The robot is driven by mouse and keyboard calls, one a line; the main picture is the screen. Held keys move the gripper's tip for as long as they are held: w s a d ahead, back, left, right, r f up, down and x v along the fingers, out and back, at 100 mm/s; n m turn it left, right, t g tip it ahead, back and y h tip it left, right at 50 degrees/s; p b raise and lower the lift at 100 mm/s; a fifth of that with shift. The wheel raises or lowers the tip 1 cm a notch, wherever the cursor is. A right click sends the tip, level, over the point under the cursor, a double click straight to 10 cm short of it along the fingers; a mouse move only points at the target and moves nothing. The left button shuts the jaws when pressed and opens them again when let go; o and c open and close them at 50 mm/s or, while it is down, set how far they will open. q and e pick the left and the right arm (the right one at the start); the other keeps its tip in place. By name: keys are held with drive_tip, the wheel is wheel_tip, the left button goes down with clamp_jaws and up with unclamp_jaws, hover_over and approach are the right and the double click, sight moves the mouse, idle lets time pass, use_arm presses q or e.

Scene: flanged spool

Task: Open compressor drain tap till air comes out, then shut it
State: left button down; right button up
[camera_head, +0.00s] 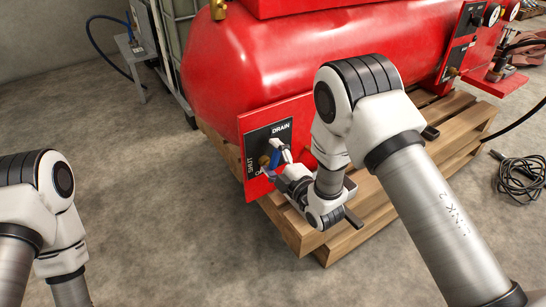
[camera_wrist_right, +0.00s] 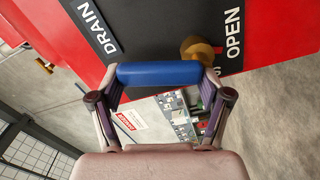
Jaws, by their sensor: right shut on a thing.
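The drain tap has a blue lever (camera_head: 274,159) and a brass body (camera_head: 264,160) on a black panel (camera_head: 277,136) marked DRAIN and SHUT. In the right wrist view the blue lever (camera_wrist_right: 158,73) lies across between my fingers, with the brass body (camera_wrist_right: 197,48) just beyond its right end, beside the word OPEN. My right gripper (camera_head: 279,160) is shut on the blue lever; it also shows in the right wrist view (camera_wrist_right: 160,82). The tap's outlet and any air are not visible. My left arm shows at the left edge, but its gripper is out of view.
The red compressor tank (camera_head: 290,60) sits on a wooden pallet (camera_head: 345,236). A coiled black cable (camera_head: 520,175) lies on the floor at right. A small grey stand (camera_head: 137,55) with a blue hose is at back left. The concrete floor in front is clear.

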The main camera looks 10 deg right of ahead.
drive_tip(key=o, duration=1.6)
drive_tip(key=shift+o, duration=0.2)
drive_tip(key=v, duration=1.2)
